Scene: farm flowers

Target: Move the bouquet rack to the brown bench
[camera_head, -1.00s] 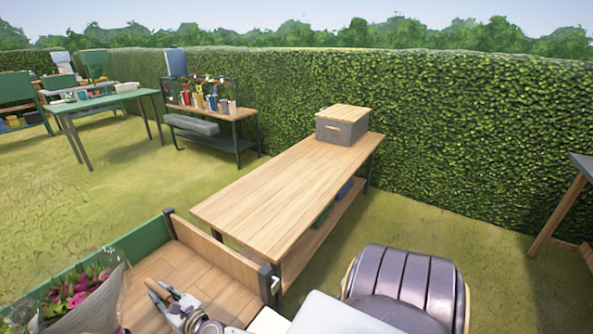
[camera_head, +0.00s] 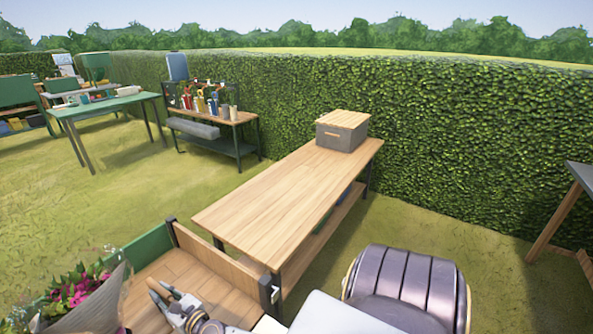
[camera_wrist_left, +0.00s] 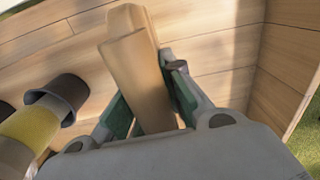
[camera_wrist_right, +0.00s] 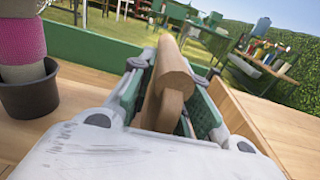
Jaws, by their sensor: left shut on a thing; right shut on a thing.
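The brown bench (camera_head: 290,190) has a long light-wood top and stands in the middle of the head view. My right gripper (camera_head: 170,294) is at the lower left there, shut on a wooden handle (camera_wrist_right: 168,75) that looks like part of the bouquet rack. My left gripper (camera_wrist_left: 147,95) shows only in its wrist view, shut on a similar wooden upright (camera_wrist_left: 138,60). A wrapped bouquet with pink flowers (camera_head: 75,290) is at the lower left. Dark pots show in the left wrist view (camera_wrist_left: 62,95) and right wrist view (camera_wrist_right: 30,95). Most of the rack is hidden.
A wood-floored bed with a green wall (camera_head: 148,245) and a wooden end board (camera_head: 218,262) lies under the grippers, beside the bench's near end. A grey box (camera_head: 342,131) stands at the bench's far end; the rest of its top is clear. A dark padded seat (camera_head: 405,285) is at lower right.

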